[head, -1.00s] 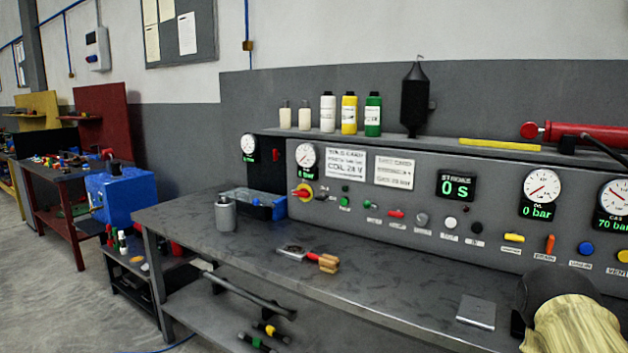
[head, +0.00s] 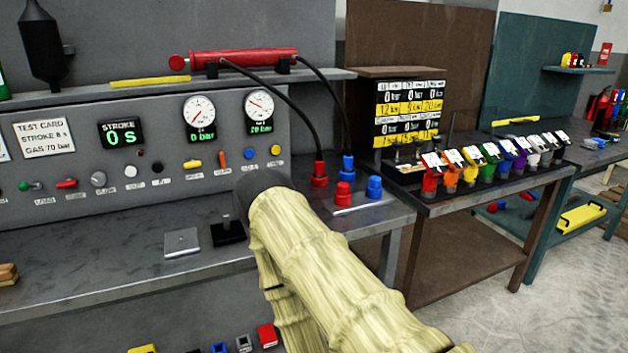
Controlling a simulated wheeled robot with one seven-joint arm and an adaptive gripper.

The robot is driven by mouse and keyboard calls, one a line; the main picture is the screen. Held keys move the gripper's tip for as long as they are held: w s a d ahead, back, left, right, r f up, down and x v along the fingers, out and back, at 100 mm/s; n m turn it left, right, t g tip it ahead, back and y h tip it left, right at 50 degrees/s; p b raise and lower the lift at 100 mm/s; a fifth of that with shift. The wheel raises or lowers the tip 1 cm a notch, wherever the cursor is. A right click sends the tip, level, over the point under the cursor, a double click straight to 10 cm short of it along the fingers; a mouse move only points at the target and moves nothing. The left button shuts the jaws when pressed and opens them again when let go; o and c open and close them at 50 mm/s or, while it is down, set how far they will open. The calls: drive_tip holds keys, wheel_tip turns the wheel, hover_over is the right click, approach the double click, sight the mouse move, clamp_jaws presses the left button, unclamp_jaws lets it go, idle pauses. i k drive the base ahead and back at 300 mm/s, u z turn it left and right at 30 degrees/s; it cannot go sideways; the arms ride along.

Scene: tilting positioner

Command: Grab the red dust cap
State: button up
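A red cap-like piece (head: 343,194) stands on a small pale plate (head: 358,203) at the right end of the grey bench. Next to it on the plate is a blue piece of similar shape (head: 374,187). Just behind are a red fitting (head: 319,175) at the end of a black hose and another blue fitting (head: 347,166). I cannot tell for sure which red piece is the dust cap. My arm, in a pale yellow sleeve, crosses the lower middle in front of the bench.
The bench panel (head: 75,135) carries gauges, a stroke display and several knobs. A metal plate (head: 182,242) and a black block (head: 228,231) lie near my arm. To the right, a brown-fronted table (head: 455,200) holds a row of coloured bins.

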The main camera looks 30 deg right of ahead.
sight(343, 190)
drive_tip(key=z, duration=1.25)
drive_tip(key=k, duration=1)
drive_tip(key=z, duration=0.9)
drive_tip(key=i, duration=1)
drive_tip(key=u, duration=0.4)
drive_tip(key=i, duration=0.75)
drive_tip(key=u, duration=0.8)
